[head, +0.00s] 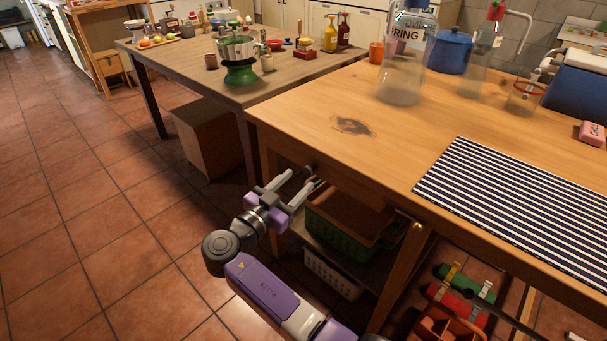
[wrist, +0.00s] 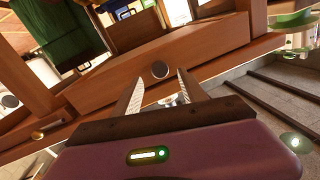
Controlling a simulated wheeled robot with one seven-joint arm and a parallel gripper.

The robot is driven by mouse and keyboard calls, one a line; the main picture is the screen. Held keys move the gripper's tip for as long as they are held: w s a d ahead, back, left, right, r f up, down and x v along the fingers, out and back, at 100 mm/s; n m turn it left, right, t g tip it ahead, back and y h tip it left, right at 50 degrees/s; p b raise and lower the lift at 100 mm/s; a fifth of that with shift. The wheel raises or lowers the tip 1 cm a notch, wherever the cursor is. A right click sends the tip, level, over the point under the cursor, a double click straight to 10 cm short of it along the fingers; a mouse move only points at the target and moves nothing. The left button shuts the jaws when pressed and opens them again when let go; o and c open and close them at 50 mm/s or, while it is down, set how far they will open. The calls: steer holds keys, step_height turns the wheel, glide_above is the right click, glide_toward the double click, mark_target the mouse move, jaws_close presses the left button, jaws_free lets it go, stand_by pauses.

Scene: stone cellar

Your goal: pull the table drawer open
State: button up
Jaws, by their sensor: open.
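The wooden table (head: 315,110) has a drawer front (head: 352,187) under its near edge; the wrist view shows this drawer front (wrist: 215,43) as a brown panel. A dark round knob (head: 310,169) sits on it, and the knob (wrist: 160,69) also shows in the wrist view. My gripper (head: 302,179) is open at the knob. In the wrist view my gripper's fingers (wrist: 160,80) stand on either side of the knob, with gaps visible. I cannot tell how far the fingertips reach past it.
A brass knob (head: 417,226) is on the table front further right. A striped mat (head: 520,200) and glass bottles (head: 402,75) are on the tabletop. The tiled floor (head: 90,230) at left is clear.

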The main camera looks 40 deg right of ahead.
mark_target(307, 172)
steer(key=shift+w+d, duration=0.2)
steer(key=shift+d, duration=0.9)
steer(key=shift+w+d, duration=0.2)
steer(key=shift+d, duration=0.9)
jaws_close()
